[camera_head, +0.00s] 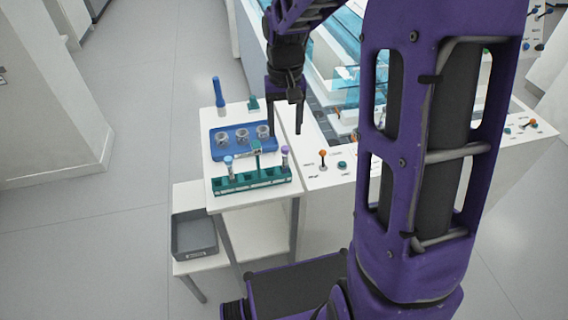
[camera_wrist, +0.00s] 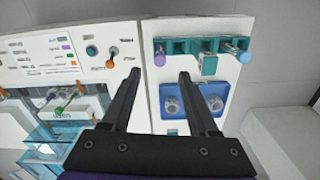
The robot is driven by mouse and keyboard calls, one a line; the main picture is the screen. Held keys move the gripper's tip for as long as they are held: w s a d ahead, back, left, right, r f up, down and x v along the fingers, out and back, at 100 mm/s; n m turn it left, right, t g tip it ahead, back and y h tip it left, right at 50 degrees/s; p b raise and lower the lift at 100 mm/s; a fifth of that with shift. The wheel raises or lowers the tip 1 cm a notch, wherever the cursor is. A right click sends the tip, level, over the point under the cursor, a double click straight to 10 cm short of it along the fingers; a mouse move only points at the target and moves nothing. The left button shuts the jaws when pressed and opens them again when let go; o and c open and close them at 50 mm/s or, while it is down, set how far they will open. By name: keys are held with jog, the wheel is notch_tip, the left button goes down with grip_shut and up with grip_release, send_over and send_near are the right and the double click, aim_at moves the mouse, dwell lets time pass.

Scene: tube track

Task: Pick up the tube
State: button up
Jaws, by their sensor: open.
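Two tubes stand in a green rack (camera_head: 262,184) on a small white table. The blue-capped tube (camera_head: 229,165) is at the rack's left end, and the purple-capped tube (camera_head: 285,157) is at its right end. In the wrist view, the purple-capped tube (camera_wrist: 159,56) lies just beyond the fingertips, and the blue-capped tube (camera_wrist: 240,55) is farther right. My gripper (camera_head: 285,130) is open and empty, with both fingers pointing down. It hangs near the table's right side, beyond the purple-capped tube in the head view. No tube is between the fingers.
A blue tray (camera_head: 216,156) with several clear cups sits behind the rack. A blue upright object (camera_head: 219,92) stands farther back. A white machine with knobs (camera_head: 322,156) adjoins the table on the right. A grey bin (camera_head: 195,238) sits on a lower shelf.

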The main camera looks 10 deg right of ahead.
aim_at(285, 148)
notch_tip(285, 148, down, 12)
jog(key=shift+s+b, duration=0.1)
jog(key=shift+b, duration=0.85)
grip_shut()
notch_tip(285, 148, up, 10)
jog(key=shift+r+p, duration=0.1)
jog(key=shift+p, duration=0.8)
jog(key=shift+f+b, duration=2.4)
jog(key=shift+f, duration=2.4)
